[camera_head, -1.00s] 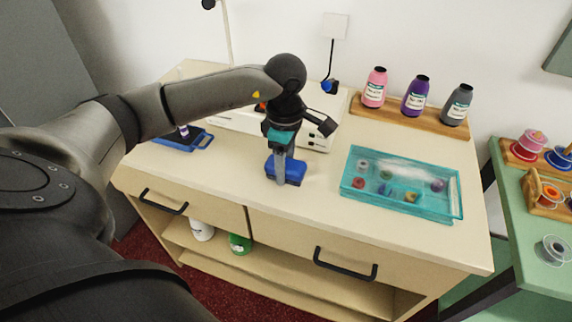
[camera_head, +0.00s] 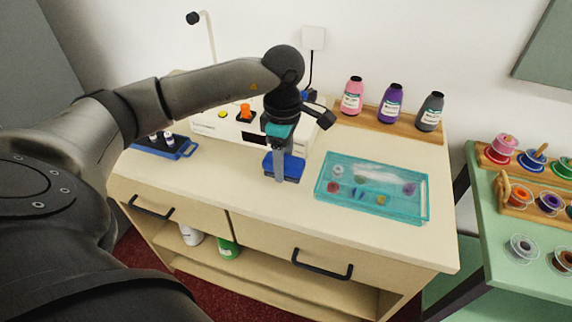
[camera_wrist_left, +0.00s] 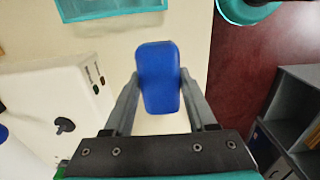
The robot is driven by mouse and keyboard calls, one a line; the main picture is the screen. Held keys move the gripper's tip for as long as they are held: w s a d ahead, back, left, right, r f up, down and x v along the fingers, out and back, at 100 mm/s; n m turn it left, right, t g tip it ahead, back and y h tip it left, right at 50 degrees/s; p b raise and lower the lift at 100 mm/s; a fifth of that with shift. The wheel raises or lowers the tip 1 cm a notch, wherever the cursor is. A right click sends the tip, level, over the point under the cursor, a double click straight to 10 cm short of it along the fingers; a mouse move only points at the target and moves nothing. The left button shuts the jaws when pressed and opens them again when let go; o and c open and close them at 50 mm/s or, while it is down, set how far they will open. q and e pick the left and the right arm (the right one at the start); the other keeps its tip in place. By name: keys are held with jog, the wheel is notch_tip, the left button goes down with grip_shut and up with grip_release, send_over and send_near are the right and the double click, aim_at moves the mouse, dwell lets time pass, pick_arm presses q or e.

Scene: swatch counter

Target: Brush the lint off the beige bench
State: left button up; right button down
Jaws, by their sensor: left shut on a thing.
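The beige bench (camera_head: 235,195) fills the middle of the head view. My left gripper (camera_head: 280,172) is shut on a blue brush (camera_head: 291,167) over the bench top, left of the teal tray. The wrist view also shows the blue brush (camera_wrist_left: 158,78) between the two fingers of the left gripper (camera_wrist_left: 160,90). I cannot tell whether the brush touches the bench. I cannot make out any lint on the bare bench top. My right gripper is not in view.
A teal tray (camera_head: 325,200) with small items lies right of the brush. A white machine (camera_head: 215,127) and a blue rack (camera_head: 183,152) stand behind and left. Bottles stand on a wooden board (camera_head: 420,133). A green table (camera_head: 490,225) with spools is at right. The bench front is clear.

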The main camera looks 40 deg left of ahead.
pick_arm(q)
jog(key=shift+r+p, duration=0.95)
jog(key=shift+r, duration=0.75)
